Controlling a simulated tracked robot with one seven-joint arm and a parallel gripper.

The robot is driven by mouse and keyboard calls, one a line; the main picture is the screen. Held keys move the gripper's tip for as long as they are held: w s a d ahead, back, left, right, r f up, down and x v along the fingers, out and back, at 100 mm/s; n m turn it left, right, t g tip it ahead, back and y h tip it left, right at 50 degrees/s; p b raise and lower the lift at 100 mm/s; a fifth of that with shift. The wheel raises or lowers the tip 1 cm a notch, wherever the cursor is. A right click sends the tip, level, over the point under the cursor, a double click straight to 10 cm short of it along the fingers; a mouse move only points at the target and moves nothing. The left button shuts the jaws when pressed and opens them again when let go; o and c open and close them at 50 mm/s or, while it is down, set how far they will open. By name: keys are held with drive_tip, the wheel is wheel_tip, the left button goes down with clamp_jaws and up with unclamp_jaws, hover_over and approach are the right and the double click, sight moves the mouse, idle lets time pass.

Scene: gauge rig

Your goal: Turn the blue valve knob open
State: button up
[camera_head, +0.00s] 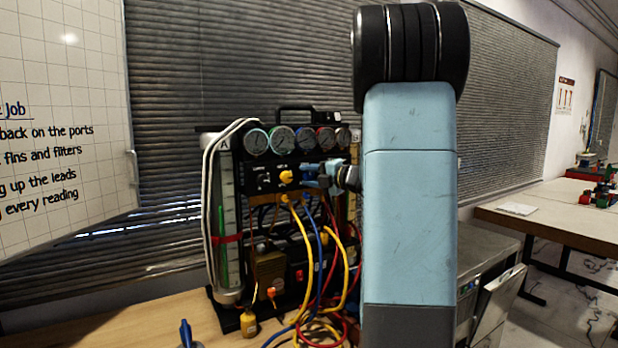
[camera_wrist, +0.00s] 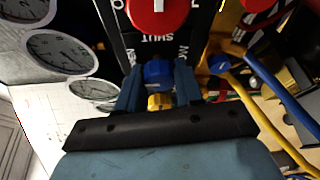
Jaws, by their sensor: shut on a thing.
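The blue valve knob (camera_wrist: 157,72) sits on the black panel in the middle of the wrist view. My gripper (camera_wrist: 158,78) has one blue finger on each side of it and is shut on it. A red knob (camera_wrist: 157,12) and a yellow knob (camera_wrist: 160,102) are in line with it, and the word SHUT is printed between the red and blue knobs. In the head view my gripper (camera_head: 318,176) is at the panel, right of the yellow knob (camera_head: 287,176). There my gripper and arm cover much of the blue knob and the panel's right part.
Several round gauges (camera_head: 283,140) line the top of the rig. Yellow, blue and red hoses (camera_head: 318,245) loop down below the knobs. A clear column (camera_head: 226,220) stands at the rig's left. A wooden bench (camera_head: 160,325) carries the rig.

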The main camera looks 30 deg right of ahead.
drive_tip(key=shift+a+f, duration=0.25)
drive_tip(key=shift+f, duration=0.1)
drive_tip(key=o, duration=1)
drive_tip(key=shift+r, duration=0.1)
drive_tip(key=shift+o, duration=0.2)
drive_tip(key=shift+r, duration=0.1)
drive_tip(key=shift+d, duration=0.1)
drive_tip(key=f+v, duration=0.1)
drive_tip(key=v, duration=1.2)
drive_tip(key=shift+s+d+r, duration=0.15)
drive_tip(key=shift+s+r, duration=0.15)
drive_tip(key=shift+r, duration=0.2)
